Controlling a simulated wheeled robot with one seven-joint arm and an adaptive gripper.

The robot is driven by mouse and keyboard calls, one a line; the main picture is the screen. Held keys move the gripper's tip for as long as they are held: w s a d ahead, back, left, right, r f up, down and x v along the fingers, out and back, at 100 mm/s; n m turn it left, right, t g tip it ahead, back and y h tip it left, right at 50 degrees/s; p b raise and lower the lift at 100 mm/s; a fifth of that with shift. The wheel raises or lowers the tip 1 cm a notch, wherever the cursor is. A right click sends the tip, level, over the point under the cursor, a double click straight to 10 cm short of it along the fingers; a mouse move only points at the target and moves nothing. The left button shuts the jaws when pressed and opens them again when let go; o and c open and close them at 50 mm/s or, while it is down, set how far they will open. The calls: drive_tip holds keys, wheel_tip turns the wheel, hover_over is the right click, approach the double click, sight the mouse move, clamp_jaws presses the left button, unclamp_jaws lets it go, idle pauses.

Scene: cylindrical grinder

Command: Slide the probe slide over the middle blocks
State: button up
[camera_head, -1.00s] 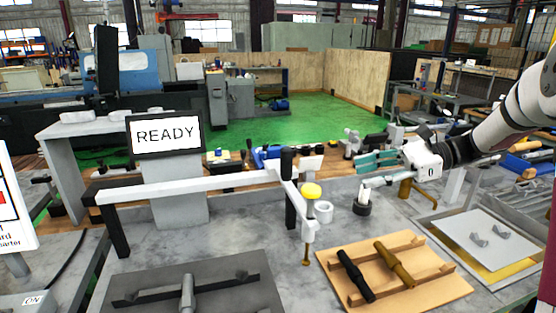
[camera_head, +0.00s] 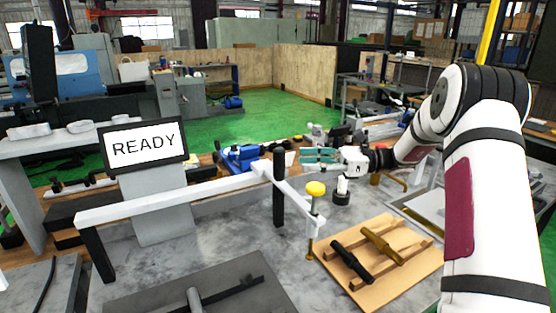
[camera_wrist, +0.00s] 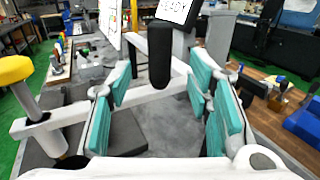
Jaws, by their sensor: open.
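The probe slide is a white arm on a white rail (camera_head: 170,198); it carries a black upright handle (camera_head: 279,165) and a yellow-knobbed probe (camera_head: 316,188). It stands at the right end of the rail. My gripper (camera_head: 308,156) is open and empty, its teal fingers pointing left, to the right of the handle. In the wrist view the handle (camera_wrist: 160,55) appears ahead, between the spread fingers (camera_wrist: 165,100) and apart from them; the yellow knob (camera_wrist: 14,70) is at the left. I cannot tell which parts are the middle blocks.
A dark plate (camera_head: 235,285) with a grey fixture lies below the rail. A wooden board (camera_head: 335,262) with black and brown handled tools is at front right. A small white-and-black cylinder (camera_head: 341,192) stands below my gripper. A READY screen (camera_head: 144,146) is behind the rail.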

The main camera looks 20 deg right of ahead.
sight(279, 161)
drive_tip(key=p+x, duration=0.1)
drive_tip(key=x, duration=0.7)
drive_tip(key=shift+a+p, duration=0.1)
drive_tip(key=shift+p, duration=0.2)
clamp_jaws()
